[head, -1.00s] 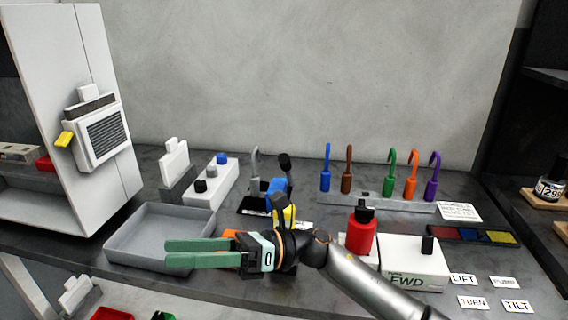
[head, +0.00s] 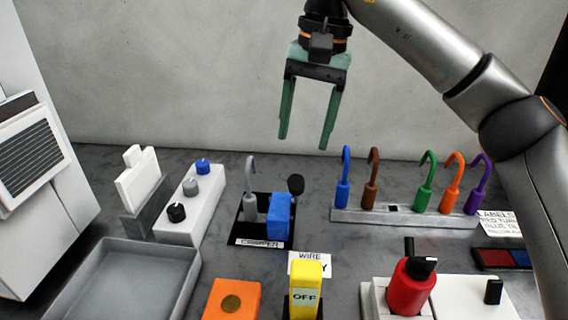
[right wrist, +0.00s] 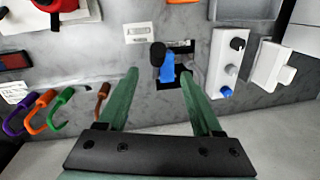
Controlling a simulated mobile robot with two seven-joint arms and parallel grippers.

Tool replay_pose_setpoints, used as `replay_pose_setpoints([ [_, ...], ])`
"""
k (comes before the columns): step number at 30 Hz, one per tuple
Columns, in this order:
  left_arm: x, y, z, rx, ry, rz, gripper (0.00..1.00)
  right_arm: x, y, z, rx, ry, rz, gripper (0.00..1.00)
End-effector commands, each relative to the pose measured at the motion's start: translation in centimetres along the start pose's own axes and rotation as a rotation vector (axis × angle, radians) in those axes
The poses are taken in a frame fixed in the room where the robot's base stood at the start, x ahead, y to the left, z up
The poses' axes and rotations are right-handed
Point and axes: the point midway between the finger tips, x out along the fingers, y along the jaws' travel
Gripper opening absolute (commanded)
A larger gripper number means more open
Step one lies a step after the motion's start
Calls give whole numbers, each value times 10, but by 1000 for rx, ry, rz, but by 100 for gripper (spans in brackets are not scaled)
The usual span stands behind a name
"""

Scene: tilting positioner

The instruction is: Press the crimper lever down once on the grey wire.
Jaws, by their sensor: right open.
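The crimper is a blue block (head: 280,218) on a black base (head: 262,238) with a label in front. Its lever ends in a black knob (head: 296,184), which is raised. The grey wire (head: 250,190), hooked at the top, stands upright at the crimper's left side. My right gripper (head: 304,143) is open and empty, pointing down above and apart from the crimper. In the right wrist view the blue block (right wrist: 168,70) and the knob (right wrist: 157,49) show between and beyond the open fingers (right wrist: 158,74). The grey wire is hard to make out there. My left gripper is out of view.
A rack (head: 400,217) with several coloured hooked wires stands to the right. A white box with knobs (head: 190,205) stands left of the crimper.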

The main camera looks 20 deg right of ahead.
Motion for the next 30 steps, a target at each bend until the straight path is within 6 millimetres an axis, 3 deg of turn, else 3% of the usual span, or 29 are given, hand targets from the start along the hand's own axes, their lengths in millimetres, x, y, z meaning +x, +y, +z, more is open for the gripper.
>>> replay_pose_setpoints([
  [5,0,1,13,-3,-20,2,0,3,5,-3,-4,20,16,67],
  [12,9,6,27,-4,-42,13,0,48,6,-3,-4,15,15,67],
  [21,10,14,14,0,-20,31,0,100,6,-4,-2,18,14,67],
  [30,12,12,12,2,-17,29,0,119,6,-5,-2,20,13,67],
])
